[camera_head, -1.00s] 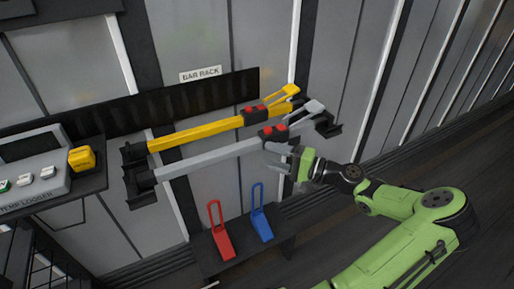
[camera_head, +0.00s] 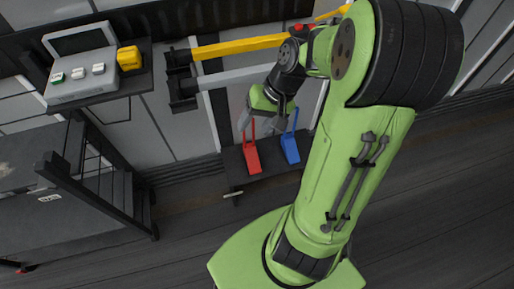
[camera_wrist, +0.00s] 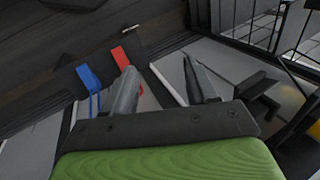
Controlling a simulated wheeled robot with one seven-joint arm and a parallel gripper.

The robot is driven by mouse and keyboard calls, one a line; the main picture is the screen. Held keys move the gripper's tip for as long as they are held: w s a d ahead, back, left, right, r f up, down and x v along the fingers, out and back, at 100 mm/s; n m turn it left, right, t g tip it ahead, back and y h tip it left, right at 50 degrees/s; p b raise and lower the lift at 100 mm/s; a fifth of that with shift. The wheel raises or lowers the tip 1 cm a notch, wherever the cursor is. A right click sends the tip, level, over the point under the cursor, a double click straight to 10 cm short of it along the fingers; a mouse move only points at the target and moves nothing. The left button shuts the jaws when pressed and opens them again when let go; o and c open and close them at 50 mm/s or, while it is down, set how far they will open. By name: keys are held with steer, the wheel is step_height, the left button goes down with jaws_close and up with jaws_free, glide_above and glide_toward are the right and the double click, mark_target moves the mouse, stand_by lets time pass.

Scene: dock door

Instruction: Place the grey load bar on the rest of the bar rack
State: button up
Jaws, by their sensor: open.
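The grey load bar (camera_head: 235,77) lies below the yellow bar in the head view. Its left end sits at a dark bracket of the bar rack (camera_head: 183,92); its right part is hidden behind my arm. My gripper (camera_head: 258,126) points down below the grey bar, in front of the shelf with the red and blue handled pieces. In the wrist view my gripper (camera_wrist: 162,82) has its two fingers apart with nothing clearly held between them. I cannot make out the grey bar for certain in the wrist view.
A yellow bar (camera_head: 240,46) lies above the grey one. A red piece (camera_head: 252,160) and a blue piece (camera_head: 290,149) stand on a low dark shelf. A grey logger box (camera_head: 82,68) with a yellow block (camera_head: 129,58) is at upper left. A dark table (camera_head: 45,185) stands at lower left.

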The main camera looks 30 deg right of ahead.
steer(key=s+a+r+n+t+h, duration=0.1)
steer(key=s+a+r+n+h, duration=0.1)
steer(key=s+a+r, duration=0.2)
steer(key=s+a+r+n+t+h, duration=0.2)
steer(key=s+a+r, duration=0.1)
steer(key=s+r, duration=0.3)
steer(key=shift+s+a+n+t, duration=0.3)
steer(key=shift+s+a, duration=0.05)
steer(key=shift+s, duration=0.9)
steer(key=shift+r, duration=0.1)
